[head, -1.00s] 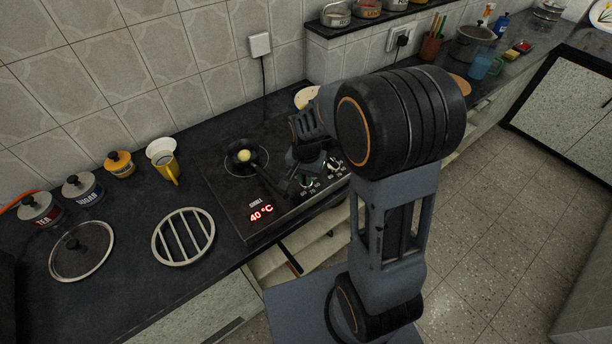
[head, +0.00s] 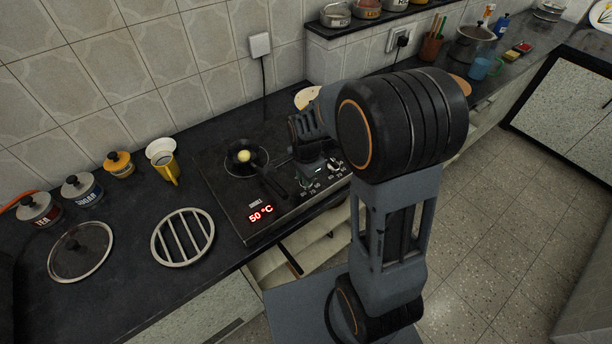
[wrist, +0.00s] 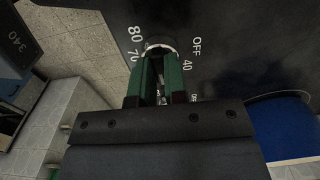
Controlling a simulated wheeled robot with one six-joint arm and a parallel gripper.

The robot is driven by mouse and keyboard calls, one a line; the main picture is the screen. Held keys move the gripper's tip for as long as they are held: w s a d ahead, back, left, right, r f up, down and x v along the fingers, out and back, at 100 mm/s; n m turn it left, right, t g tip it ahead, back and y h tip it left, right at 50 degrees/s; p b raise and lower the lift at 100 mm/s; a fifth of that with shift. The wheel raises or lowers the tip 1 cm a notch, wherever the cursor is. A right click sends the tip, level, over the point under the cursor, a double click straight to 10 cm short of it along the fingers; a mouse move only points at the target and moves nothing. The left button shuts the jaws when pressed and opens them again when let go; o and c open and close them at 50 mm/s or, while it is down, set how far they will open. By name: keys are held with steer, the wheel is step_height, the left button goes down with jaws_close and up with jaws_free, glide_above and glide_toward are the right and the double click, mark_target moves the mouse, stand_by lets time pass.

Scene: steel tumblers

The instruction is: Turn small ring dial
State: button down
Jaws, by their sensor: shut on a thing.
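A small ring dial (wrist: 159,45) with numbers around it, OFF and 40 on one side and 70 and 80 on the other, sits on the dark hob panel in the wrist view. My gripper (wrist: 162,62) is shut on the dial with a green-lined finger on each side. The fingers hide much of the dial. In the head view my gripper (head: 310,176) reaches down to the front right of the black hob (head: 232,203). A red display (head: 261,214) on the hob reads 50 °C.
A second dial (head: 334,164) is just right of my gripper. A small pan (head: 262,163) with something yellow in it stands on the hob, its handle towards my gripper. A metal grate (head: 183,237) and a lid (head: 81,250) lie to the left.

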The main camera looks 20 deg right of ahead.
stand_by(0.4)
steer(key=c, duration=1.2)
jaws_free()
steer(key=shift+o, duration=0.2)
step_height(320, 180, up, 14)
steer(key=shift+f, duration=0.1)
steer(key=s+n+t, duration=0.3)
steer(key=s+n, duration=0.8)
steer(key=n, duration=0.3)
steer(key=shift+s+d+f+t, duration=0.15)
steer(key=shift+s+t, duration=0.1)
steer(key=shift+t, duration=0.15)
